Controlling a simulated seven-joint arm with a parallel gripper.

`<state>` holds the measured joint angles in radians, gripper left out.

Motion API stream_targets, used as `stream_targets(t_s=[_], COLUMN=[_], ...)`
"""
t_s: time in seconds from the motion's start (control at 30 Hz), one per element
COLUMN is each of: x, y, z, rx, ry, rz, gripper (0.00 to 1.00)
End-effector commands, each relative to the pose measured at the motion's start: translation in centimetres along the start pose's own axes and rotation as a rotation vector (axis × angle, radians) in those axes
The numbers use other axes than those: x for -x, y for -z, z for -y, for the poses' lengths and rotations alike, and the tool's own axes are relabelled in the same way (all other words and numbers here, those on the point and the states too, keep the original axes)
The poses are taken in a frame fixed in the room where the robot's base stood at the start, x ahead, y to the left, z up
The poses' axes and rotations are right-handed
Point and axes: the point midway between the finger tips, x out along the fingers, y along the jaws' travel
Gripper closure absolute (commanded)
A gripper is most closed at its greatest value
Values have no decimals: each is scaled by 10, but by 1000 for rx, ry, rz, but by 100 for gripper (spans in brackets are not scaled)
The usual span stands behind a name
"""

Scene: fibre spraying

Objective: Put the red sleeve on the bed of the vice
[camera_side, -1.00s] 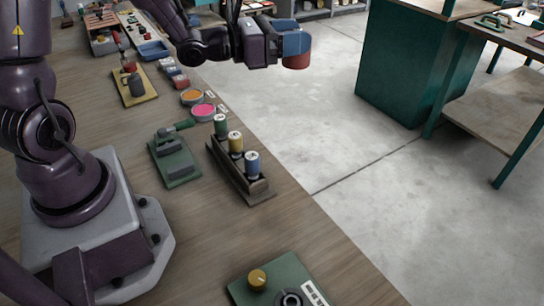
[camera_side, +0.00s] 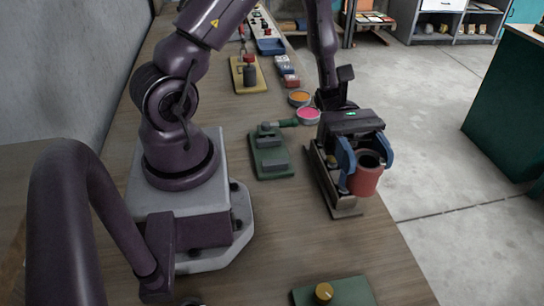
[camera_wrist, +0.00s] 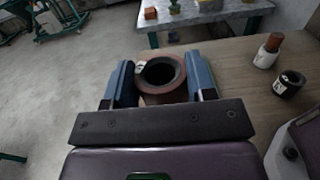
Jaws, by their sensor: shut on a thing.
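The red sleeve (camera_side: 366,182) is a short hollow cylinder. My gripper (camera_side: 364,163) is shut on it, with a blue finger on each side. In the wrist view the sleeve (camera_wrist: 163,92) sits between the blue fingers, its dark bore open toward the camera and a pale tag on its left rim. In the side view, gripper and sleeve appear over or in front of the spool rack, near the bench edge; their height is hard to judge. The green vice (camera_side: 270,157), with its green handle, stands on the bench to the left, apart from the sleeve. The vice does not clearly show in the wrist view.
Pots of pink (camera_side: 308,114) and orange (camera_side: 299,97) stand behind. A yellow board (camera_side: 250,75) lies further back. A green plate with a brass knob (camera_side: 324,292) lies in front. Bare bench surrounds the vice's front.

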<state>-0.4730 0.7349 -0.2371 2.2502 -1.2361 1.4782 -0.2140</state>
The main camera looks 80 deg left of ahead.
Motion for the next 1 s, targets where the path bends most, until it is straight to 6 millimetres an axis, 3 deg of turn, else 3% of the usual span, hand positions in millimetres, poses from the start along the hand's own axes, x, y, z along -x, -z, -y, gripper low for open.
stream_targets(t_s=[0.27, 0.5, 0.8, 1.0], x=[31, 95, 192, 238], y=[45, 68, 68, 57], z=[81, 137, 170, 163], rx=[6, 8, 6, 5], ry=[586, 1106, 1762, 2225], rz=[2, 1, 2, 3], gripper=[87, 87, 87, 87])
